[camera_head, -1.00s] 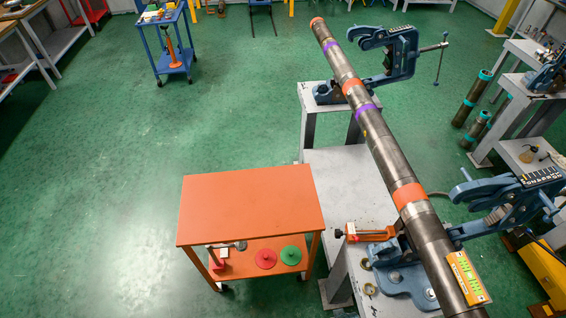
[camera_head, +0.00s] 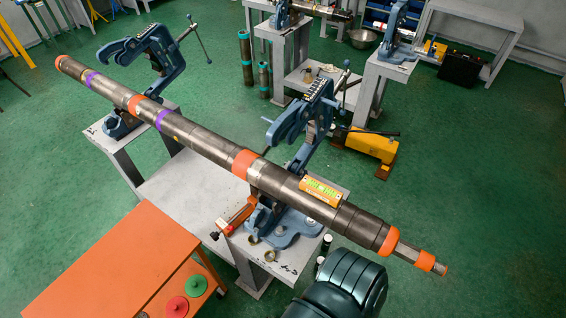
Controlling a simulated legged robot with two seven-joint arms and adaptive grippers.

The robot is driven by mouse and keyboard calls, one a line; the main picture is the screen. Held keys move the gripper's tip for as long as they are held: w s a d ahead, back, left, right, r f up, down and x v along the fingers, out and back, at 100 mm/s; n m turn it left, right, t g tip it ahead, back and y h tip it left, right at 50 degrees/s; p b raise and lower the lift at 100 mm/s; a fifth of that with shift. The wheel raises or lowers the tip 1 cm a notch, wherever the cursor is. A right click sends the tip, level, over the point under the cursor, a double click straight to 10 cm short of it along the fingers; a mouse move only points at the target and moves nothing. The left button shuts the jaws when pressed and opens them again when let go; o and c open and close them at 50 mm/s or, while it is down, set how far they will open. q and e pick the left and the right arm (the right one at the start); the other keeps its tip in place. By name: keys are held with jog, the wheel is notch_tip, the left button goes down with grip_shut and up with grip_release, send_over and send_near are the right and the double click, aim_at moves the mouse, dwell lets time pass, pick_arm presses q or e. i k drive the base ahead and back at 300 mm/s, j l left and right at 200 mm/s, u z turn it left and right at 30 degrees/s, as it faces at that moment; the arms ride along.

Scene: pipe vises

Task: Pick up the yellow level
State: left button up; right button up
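The yellow level (camera_head: 321,191) lies on top of the long steel pipe (camera_head: 205,143), in line with it, to the right of the near vise (camera_head: 296,125). It has green windows and an orange side. Nothing covers it. A dark, ribbed, rounded part of my own body shows at the bottom edge, below and apart from the level. Neither of my grippers shows.
The pipe rests in two blue vises, the far one (camera_head: 150,65) at upper left, on grey stands. An orange cart (camera_head: 110,265) stands at lower left. An orange-handled tool (camera_head: 236,215) lies beside the near vise. Green floor (camera_head: 480,180) is open to the right.

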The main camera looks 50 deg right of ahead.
aim_at(331, 196)
jog(key=z, duration=2.2)
